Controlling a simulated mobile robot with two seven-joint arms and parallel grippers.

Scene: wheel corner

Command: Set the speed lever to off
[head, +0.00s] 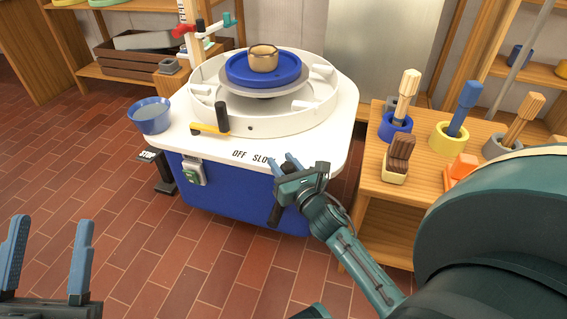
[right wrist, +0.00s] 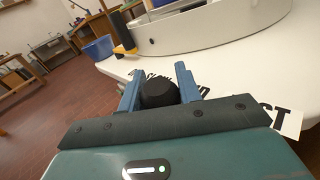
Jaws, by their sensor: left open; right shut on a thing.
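The wheel's white top (head: 345,120) carries the printed words "OFF" and "SLO…" along its front edge; the rest of the row is hidden by my right gripper. My right gripper (head: 287,165) is at that edge, to the right of "OFF". In the right wrist view its blue fingers (right wrist: 158,88) are shut around a round black knob (right wrist: 158,95), which looks like the speed lever's. The end of "FAST" (right wrist: 280,115) shows at the right there. My left gripper (head: 50,260) is open and empty above the floor, at the lower left.
A yellow arm with a black handle (head: 221,117) stands by the splash pan (head: 270,122). A brown bowl (head: 263,58) sits on the blue wheel disc. A blue bucket (head: 151,116) is at the left corner. A wooden table (head: 375,195) with brushes in pots stands at the right.

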